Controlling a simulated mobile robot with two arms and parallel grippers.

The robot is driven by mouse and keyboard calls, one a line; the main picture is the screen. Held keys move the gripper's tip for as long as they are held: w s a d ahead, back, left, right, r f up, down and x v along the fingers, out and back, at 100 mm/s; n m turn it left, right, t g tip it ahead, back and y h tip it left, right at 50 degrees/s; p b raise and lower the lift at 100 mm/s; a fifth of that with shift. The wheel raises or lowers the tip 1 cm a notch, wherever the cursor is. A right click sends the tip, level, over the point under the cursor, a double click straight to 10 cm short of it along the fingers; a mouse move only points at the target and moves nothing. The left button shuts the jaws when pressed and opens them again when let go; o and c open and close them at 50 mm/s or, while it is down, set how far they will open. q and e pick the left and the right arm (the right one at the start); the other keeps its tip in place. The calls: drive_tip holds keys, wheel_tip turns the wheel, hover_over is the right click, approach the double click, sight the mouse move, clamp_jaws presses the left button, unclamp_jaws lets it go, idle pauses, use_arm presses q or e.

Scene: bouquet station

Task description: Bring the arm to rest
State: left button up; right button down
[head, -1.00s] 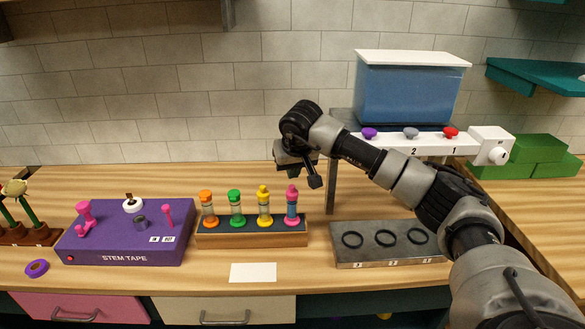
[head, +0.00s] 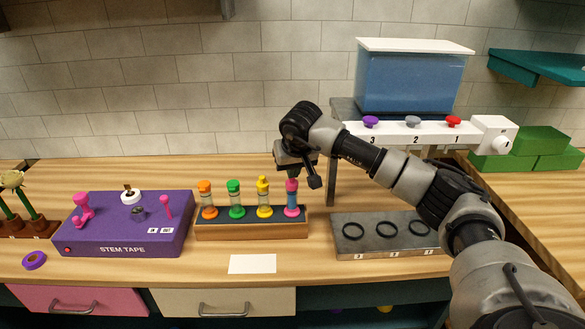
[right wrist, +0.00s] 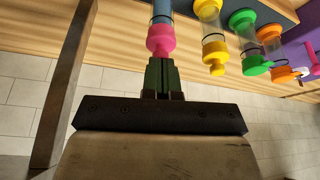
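My right arm (head: 400,176) reaches in from the right over the bench. Its right gripper (head: 292,172) points down just above the pink-topped vial (head: 292,198) at the right end of the vial rack (head: 212,233). My left gripper is not in view.
Orange (head: 207,198), green (head: 235,198) and yellow (head: 263,198) vials share the rack. The purple stem tape station (head: 125,240) stands left. A grey tray with rings (head: 352,245) lies right, below the white knob bar (head: 390,133) and blue tank (head: 410,82). A white card (head: 252,264) lies in front.

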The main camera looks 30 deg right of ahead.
idle(0.4)
drive_tip(key=shift+r+p, duration=2.65)
drive_tip(key=shift+r, duration=0.85)
